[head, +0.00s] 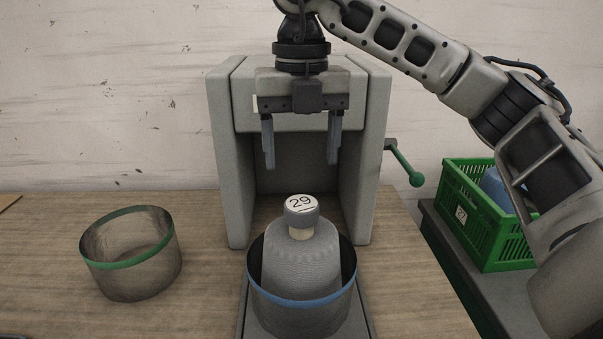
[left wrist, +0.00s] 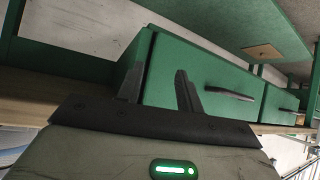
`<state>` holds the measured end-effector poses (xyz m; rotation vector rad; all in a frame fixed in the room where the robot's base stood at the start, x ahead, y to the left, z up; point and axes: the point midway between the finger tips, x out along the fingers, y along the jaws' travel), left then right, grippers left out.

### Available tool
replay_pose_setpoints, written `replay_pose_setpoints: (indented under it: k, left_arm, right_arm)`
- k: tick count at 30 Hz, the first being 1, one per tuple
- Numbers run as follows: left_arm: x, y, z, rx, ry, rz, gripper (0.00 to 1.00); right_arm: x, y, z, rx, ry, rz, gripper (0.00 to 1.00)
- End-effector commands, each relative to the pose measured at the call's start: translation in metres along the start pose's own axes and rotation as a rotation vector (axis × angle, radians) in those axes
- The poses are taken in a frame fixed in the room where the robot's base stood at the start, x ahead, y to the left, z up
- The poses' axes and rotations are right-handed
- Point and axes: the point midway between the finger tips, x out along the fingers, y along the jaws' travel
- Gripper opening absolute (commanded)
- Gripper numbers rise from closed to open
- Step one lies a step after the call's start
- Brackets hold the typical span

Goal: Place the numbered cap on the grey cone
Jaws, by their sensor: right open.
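The numbered cap (head: 301,208), a grey disc with a white top marked 29, sits on top of the grey cone (head: 300,264). A pale band of the cone's neck shows just under the cap. The cone stands upright inside a blue-rimmed mesh ring (head: 302,315) in front of the winder. My right gripper (head: 302,145) is open and empty, pointing down above and behind the cap, apart from it. My left gripper (left wrist: 159,88) shows in the left wrist view with its fingers apart and nothing between them.
The grey winder housing (head: 218,160) stands behind the cone, with a green-knobbed lever (head: 405,165) on its right. A green-rimmed mesh ring (head: 130,262) sits on the table at left. A green crate (head: 487,225) holds something blue at right. Green drawers (left wrist: 210,85) face my left gripper.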

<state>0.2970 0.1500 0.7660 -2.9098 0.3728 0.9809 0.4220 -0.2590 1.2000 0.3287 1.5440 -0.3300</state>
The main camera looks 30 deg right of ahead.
Motion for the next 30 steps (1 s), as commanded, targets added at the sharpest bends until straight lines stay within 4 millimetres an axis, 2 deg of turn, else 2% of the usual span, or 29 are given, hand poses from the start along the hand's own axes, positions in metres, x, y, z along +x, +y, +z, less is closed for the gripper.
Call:
replay_pose_setpoints:
  k: [1,3,9,30]
  left_arm:
    - [-0.004,-0.001,-0.003,0.001,-0.003,-0.002,0.36]
    - [-0.004,-0.002,-0.001,0.002,-0.008,-0.004,0.36]
    - [-0.005,-0.004,0.003,0.001,-0.019,-0.011,0.36]
    - [-0.002,-0.005,-0.004,-0.001,-0.004,-0.014,0.36]
  right_arm:
    - [-0.015,0.000,0.000,0.001,-0.004,0.002,0.68]
    - [-0.026,0.000,0.000,0.001,-0.004,0.001,0.68]
    - [-0.042,0.000,0.000,-0.001,-0.001,0.000,0.68]
    - [-0.042,0.000,0.000,-0.001,0.000,0.000,0.68]
